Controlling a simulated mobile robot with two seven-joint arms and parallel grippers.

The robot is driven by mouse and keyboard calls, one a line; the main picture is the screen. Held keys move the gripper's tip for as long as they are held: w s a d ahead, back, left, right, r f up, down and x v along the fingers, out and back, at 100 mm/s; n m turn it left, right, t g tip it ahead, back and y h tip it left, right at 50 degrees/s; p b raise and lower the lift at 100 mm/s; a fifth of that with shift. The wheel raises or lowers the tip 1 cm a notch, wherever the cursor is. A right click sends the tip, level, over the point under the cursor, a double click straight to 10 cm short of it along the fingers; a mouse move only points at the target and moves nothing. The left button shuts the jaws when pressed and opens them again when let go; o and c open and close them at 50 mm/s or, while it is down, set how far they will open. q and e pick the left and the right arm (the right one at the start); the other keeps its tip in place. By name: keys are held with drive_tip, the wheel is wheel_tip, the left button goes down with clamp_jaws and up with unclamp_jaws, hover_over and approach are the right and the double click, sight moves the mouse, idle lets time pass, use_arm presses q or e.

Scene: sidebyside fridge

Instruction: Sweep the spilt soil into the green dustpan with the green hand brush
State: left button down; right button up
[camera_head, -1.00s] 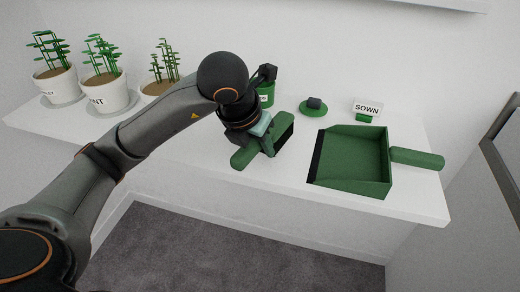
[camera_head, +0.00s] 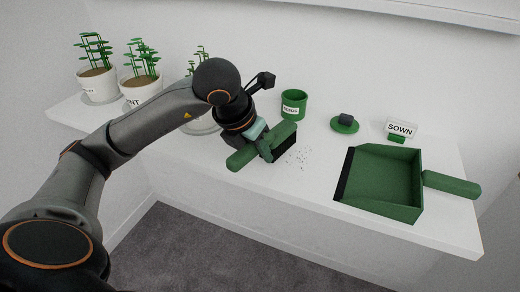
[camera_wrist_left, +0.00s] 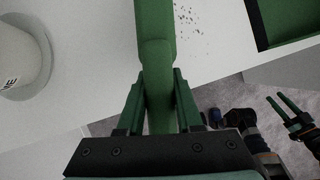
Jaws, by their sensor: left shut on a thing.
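My left gripper (camera_head: 262,142) is shut on the handle of the green hand brush (camera_head: 242,158). The brush's dark bristles (camera_head: 286,144) face right, just left of the spilt soil. The soil (camera_head: 299,157) is a scatter of small dark specks on the white shelf, also visible in the wrist view (camera_wrist_left: 187,25). The green dustpan (camera_head: 385,178) lies right of the soil, its dark lip towards the soil and its handle pointing right. In the wrist view the brush handle (camera_wrist_left: 155,60) runs between the fingers. My right gripper (camera_wrist_left: 283,104) is open and empty at the lower right there.
Potted plants in white pots (camera_head: 140,86) stand at the back left. A green labelled cup (camera_head: 293,106), a small green dish with a dark block (camera_head: 344,123) and a "SOWN" sign (camera_head: 400,129) stand along the back. The white shelf (camera_head: 310,190) ends at its front edge above grey carpet.

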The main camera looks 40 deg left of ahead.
use_arm(q)
drive_tip(key=shift+f+b, duration=1.2)
drive_tip(key=shift+f, duration=0.15)
use_arm(e)
drive_tip(key=shift+f, duration=1.3)
use_arm(q)
drive_tip(key=d, duration=0.2)
drive_tip(key=shift+w+d+f, duration=0.15)
drive_tip(key=shift+w+d, duration=0.15)
drive_tip(key=shift+d+f, duration=0.1)
drive_tip(key=shift+d, duration=0.25)
use_arm(e)
drive_tip(key=shift+w+a+r, duration=0.3)
drive_tip(key=shift+a+r, duration=0.4)
use_arm(q)
drive_tip(key=shift+d, duration=0.1)
drive_tip(key=shift+w+d, duration=0.2)
drive_tip(key=shift+d, duration=0.6)
drive_tip(key=shift+w+d, duration=0.2)
drive_tip(key=shift+d, duration=0.55)
drive_tip(key=shift+r, duration=0.2)
